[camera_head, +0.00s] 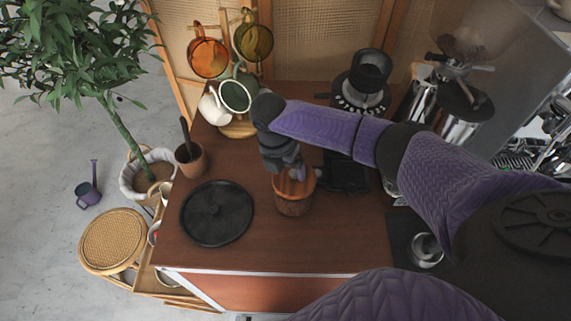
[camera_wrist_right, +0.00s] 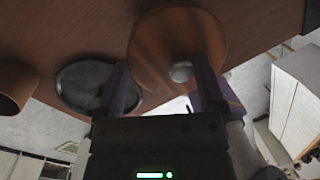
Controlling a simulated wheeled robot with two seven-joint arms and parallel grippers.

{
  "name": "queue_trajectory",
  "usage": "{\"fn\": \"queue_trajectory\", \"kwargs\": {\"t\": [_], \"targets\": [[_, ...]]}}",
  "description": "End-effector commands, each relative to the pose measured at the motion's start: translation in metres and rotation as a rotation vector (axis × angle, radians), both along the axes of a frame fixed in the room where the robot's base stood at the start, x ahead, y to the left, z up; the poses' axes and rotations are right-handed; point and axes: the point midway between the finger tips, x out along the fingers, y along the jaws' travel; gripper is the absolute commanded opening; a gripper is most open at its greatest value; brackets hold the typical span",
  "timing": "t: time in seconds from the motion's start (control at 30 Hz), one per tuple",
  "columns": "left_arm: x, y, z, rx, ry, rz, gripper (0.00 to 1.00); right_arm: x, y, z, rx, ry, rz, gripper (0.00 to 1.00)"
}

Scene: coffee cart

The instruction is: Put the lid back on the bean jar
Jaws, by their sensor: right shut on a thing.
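The bean jar (camera_head: 294,208) stands on the brown cart top, right of the black round tray. Its round wooden lid (camera_head: 288,187) is at the jar's mouth. I cannot tell whether the lid rests on the rim or hovers just above it. My right gripper (camera_head: 297,174) reaches down from above and is shut on the lid's knob. In the right wrist view the lid (camera_wrist_right: 160,50) shows as a wooden disc with a small metal knob (camera_wrist_right: 181,72) between the fingers. The lid hides the jar there. My left gripper is not in view.
A black round tray (camera_head: 217,213) lies left of the jar. A brown cup with a dark utensil (camera_head: 190,160) stands behind it. A rack holds colored mugs (camera_head: 208,57) at the back. A black grinder-like device (camera_head: 365,82) stands back right. The front cart edge is clear.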

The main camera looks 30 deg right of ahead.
Motion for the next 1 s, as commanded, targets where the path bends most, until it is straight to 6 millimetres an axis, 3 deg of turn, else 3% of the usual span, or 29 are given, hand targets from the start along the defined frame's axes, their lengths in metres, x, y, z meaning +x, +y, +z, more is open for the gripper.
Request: {"fn": "queue_trajectory", "kwargs": {"t": [0.5,0.97,1.0], "targets": [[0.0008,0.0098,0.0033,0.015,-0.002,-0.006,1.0,-0.0001,0.0004,0.0004,0.001,0.0,0.0,0.22],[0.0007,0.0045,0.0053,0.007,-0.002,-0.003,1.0,-0.0001,0.0005,-0.001,0.001,0.001,0.001,0.22],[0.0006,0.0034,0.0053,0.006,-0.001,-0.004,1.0,-0.0001,0.0005,-0.001,0.001,0.001,0.001,0.93]]}}
